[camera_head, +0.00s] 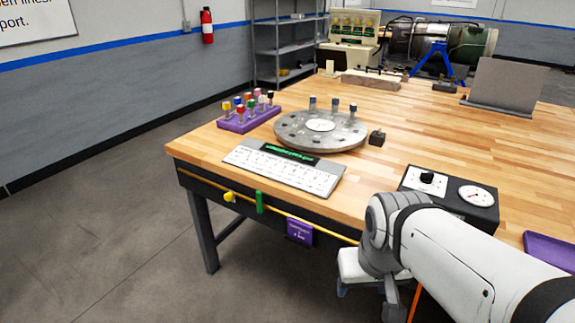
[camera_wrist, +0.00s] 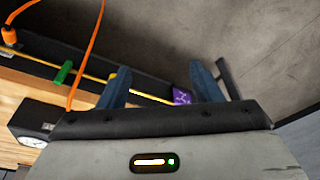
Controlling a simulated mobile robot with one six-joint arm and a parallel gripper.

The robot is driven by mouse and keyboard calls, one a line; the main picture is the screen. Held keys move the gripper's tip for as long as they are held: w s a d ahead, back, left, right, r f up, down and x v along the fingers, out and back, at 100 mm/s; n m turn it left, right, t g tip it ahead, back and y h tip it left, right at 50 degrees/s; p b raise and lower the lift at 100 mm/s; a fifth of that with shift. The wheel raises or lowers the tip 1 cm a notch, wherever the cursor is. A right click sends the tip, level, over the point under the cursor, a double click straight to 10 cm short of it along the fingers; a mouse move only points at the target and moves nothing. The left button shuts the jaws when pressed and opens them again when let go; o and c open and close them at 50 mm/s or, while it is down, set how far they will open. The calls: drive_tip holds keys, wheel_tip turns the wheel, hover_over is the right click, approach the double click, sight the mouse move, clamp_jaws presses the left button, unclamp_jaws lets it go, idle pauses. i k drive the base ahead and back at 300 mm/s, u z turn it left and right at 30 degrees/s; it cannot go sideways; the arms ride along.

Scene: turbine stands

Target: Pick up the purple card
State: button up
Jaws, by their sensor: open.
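The purple card (camera_head: 300,232) hangs on the dark front edge of the wooden table, at the yellow rail. It has small pale writing that I cannot read. In the wrist view the purple card (camera_wrist: 181,96) shows between the two blue-grey fingers, closer to the right one and partly hidden behind it. My gripper (camera_wrist: 160,72) is open, with nothing seen between its fingers that it grips. In the head view my gripper (camera_head: 366,296) is in front of the table edge, to the right of the card and apart from it.
A green tag (camera_head: 259,202) and a yellow piece (camera_head: 229,196) sit along the yellow rail (camera_head: 330,236). A gauge box (camera_head: 450,197) stands near the table edge beside my arm. In the wrist view an orange cable (camera_wrist: 84,55) runs nearby. The floor before the table is clear.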

sight(298, 230)
drive_tip(key=u, duration=3.25)
drive_tip(key=k, duration=1.1)
drive_tip(key=z, duration=1.5)
drive_tip(key=i, duration=1)
